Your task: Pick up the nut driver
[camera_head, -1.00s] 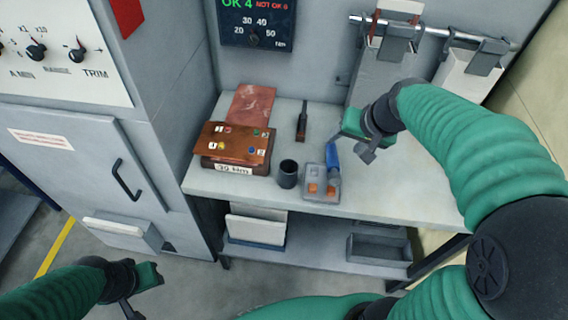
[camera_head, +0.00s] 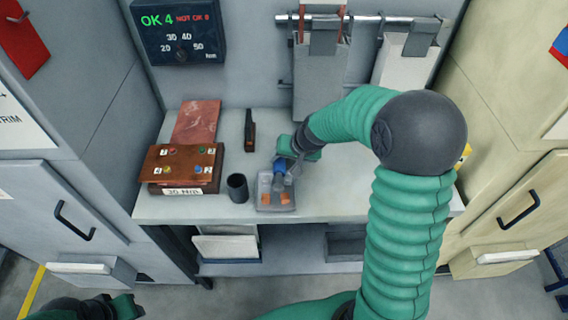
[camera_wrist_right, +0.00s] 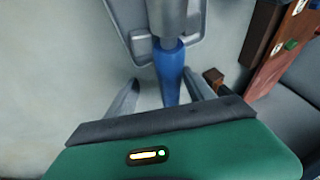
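The nut driver has a blue handle and a grey shaft; it shows in the head view (camera_head: 279,167) and in the right wrist view (camera_wrist_right: 169,70). Its shaft end rests in a small grey tray (camera_head: 264,190) with orange pieces in it. My right gripper (camera_head: 287,158) is at the handle. In the right wrist view my right gripper (camera_wrist_right: 160,92) is open, one finger on each side of the blue handle, with gaps showing. My left gripper (camera_head: 130,306) is low at the bottom left, away from the bench; its fingers are not clear.
A dark cup (camera_head: 237,188) stands just left of the tray. A brown box with coloured buttons (camera_head: 181,165) is further left, a reddish plate (camera_head: 196,121) behind it. A dark upright tool (camera_head: 249,130) stands behind the cup. The bench (camera_head: 340,200) is clear to the right.

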